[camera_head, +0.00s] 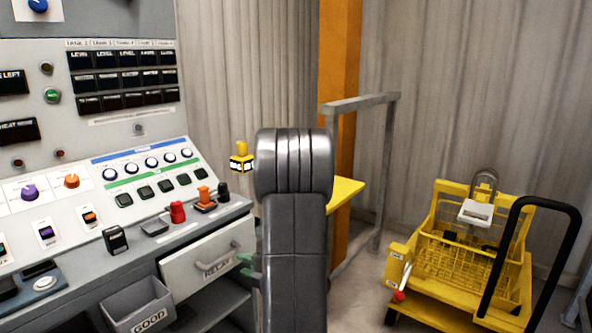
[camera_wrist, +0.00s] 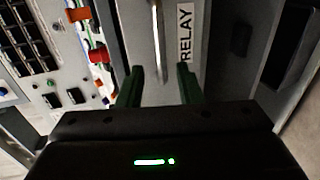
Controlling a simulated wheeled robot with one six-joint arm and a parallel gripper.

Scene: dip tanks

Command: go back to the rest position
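My gripper (camera_wrist: 160,80) shows in the wrist view with its two green fingers spread apart and nothing between them. The fingers point toward the light grey front of a drawer labelled RELAY (camera_wrist: 186,40), with its metal handle (camera_wrist: 157,35) ahead between them. I cannot tell the exact gap to the handle. In the head view my own arm hides most of the gripper; only some green finger (camera_head: 247,262) shows just right of the RELAY drawer (camera_head: 205,268).
A control console (camera_head: 140,165) with knobs and buttons stands left. Below it is a grey bin labelled GOOD (camera_head: 140,305). A yellow cart (camera_head: 455,265) with a basket and black handle stands right. A grey rail (camera_head: 385,170) and orange post (camera_head: 338,60) stand behind my arm.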

